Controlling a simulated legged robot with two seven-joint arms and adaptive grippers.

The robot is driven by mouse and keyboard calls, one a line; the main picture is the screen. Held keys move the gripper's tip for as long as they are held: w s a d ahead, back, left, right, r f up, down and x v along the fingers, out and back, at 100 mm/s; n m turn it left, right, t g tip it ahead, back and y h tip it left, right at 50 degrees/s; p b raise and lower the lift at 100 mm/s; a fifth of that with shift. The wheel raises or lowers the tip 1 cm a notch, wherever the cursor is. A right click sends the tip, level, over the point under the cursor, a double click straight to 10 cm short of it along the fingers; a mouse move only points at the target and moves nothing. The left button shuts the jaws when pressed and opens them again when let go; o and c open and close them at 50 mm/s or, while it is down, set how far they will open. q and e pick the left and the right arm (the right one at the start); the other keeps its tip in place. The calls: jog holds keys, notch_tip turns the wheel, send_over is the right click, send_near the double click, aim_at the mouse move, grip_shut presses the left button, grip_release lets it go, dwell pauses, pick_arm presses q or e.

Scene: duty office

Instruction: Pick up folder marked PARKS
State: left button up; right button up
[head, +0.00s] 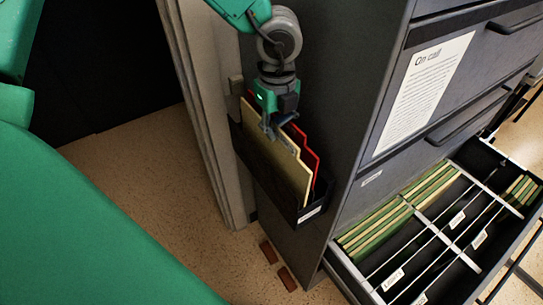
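A cream folder (277,158) and a red folder (311,156) stand upright in a black wall pocket (270,172) on the side of the filing cabinet. Several green folders (378,232) stand in the open bottom drawer. No folder marking is readable, so I cannot tell which is PARKS. My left gripper (277,127) points down at the top edge of the cream folder, overlapping it in the view. I cannot tell whether it touches the folder or how far its fingers are apart. My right gripper is out of view.
The dark filing cabinet (345,100) bears a white "On call" sheet (424,92). Its open drawer (345,268) juts out at lower right, with white dividers. A pale panel (207,120) stands left of the pocket. Two reddish-brown pieces (287,279) lie on the speckled floor.

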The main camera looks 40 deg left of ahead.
pick_arm(q)
jog(key=shift+a+f, duration=0.1)
jog(key=shift+a, duration=0.4)
jog(key=shift+s+a+f, duration=0.1)
jog(key=shift+a+f, duration=0.05)
jog(key=shift+a, duration=0.55)
jog(key=shift+a+f, duration=0.1)
jog(key=shift+a, duration=0.55)
grip_shut()
jog(key=shift+d+r, duration=0.2)
jog(key=shift+d, duration=0.9)
jog(key=shift+d+r, duration=0.2)
jog(key=shift+d, duration=0.1)
jog(key=shift+d+r, duration=0.1)
jog(key=shift+r, duration=0.25)
notch_tip(320, 180, up, 17)
jog(key=a, duration=0.2)
jog(key=shift+p, duration=0.45)
jog(key=o, duration=1.6)
grip_release()
jog(key=shift+d, duration=0.8)
jog(key=shift+a, duration=0.15)
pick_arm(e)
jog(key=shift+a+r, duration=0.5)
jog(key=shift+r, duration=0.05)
